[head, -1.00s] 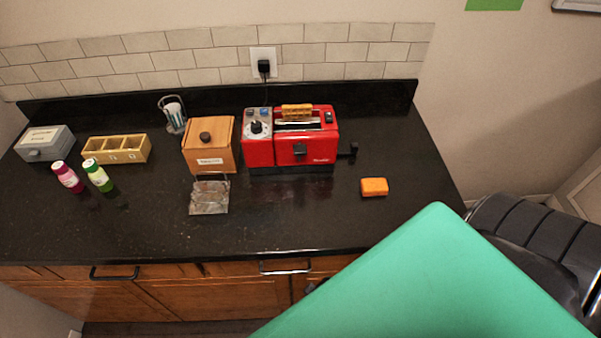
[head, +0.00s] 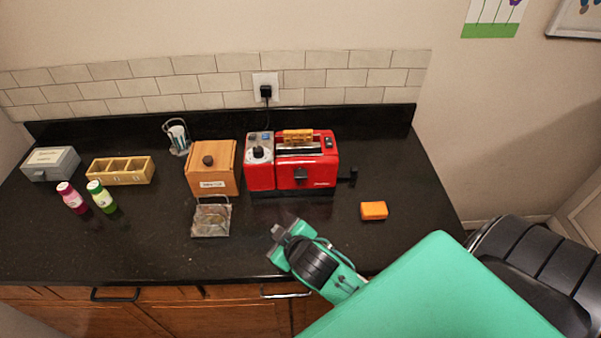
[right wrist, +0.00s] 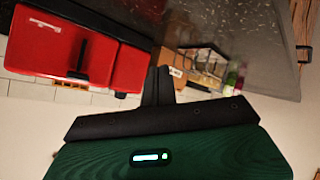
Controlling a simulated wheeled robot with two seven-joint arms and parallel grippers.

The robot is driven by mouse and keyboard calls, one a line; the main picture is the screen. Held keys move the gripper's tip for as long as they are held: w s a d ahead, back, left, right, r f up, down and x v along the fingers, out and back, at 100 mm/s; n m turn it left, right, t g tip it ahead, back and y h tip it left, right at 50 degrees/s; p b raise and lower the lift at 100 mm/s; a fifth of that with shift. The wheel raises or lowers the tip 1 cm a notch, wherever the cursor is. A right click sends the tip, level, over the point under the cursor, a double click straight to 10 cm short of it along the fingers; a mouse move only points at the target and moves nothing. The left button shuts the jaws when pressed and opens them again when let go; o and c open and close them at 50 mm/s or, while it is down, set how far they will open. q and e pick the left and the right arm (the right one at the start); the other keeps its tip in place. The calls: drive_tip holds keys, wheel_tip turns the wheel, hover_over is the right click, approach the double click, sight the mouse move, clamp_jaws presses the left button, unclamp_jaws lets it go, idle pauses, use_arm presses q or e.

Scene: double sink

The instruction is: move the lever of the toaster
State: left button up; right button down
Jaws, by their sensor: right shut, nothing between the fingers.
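The red toaster (head: 318,178) stands on the black counter against the back, with bread in its top slot (head: 298,137). My left gripper is not in view.
A wooden box (head: 211,178) stands left of the toaster, with a small wire rack (head: 211,218) before it. An orange block (head: 374,211) lies front right. Two bottles (head: 101,197), a divided tray (head: 121,180) and a grey box (head: 50,164) are at left. The counter's right end is mostly clear.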

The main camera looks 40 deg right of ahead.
drive_tip(key=w+a+r+n+t+y, duration=0.3)
drive_tip(key=w+r+n+t, duration=0.15)
drive_tip(key=r, duration=0.35)
drive_tip(key=w+a+r+n+t+y, duration=0.3)
drive_tip(key=w+a+r+n, duration=0.1)
drive_tip(key=w+r, duration=0.25)
drive_tip(key=s+a+r+n+g+y, duration=0.15)
drive_tip(key=a+n+g+y, duration=0.4)
drive_tip(key=n, duration=0.55)
drive_tip(key=s+a+r+n+g+y, duration=0.1)
drive_tip(key=a+r+n+g+y, duration=0.2)
drive_tip(key=a+n+g+y, duration=0.55)
drive_tip(key=w+d+f+n+g+h, duration=0.1)
drive_tip(key=d+f+n+g+h, duration=0.1)
drive_tip(key=d+f+n+h, duration=0.4)
drive_tip(key=w+d+f+n+g+h, duration=0.1)
drive_tip(key=d+f+n+g+h, duration=0.2)
drive_tip(key=d, duration=0.5)
drive_tip(key=d+r+h, duration=0.2)
drive_tip(key=d+h, duration=0.3)
drive_tip(key=d, duration=0.5)
drive_tip(key=w+d+r+h, duration=0.1)
drive_tip(key=d+h, duration=0.4)
drive_tip(key=d, duration=0.5)
drive_tip(key=shift+w+d+r+g+h, duration=0.2)
drive_tip(key=shift+w+r+g+h, duration=0.1)
drive_tip(key=shift+r+g+h, duration=0.15)
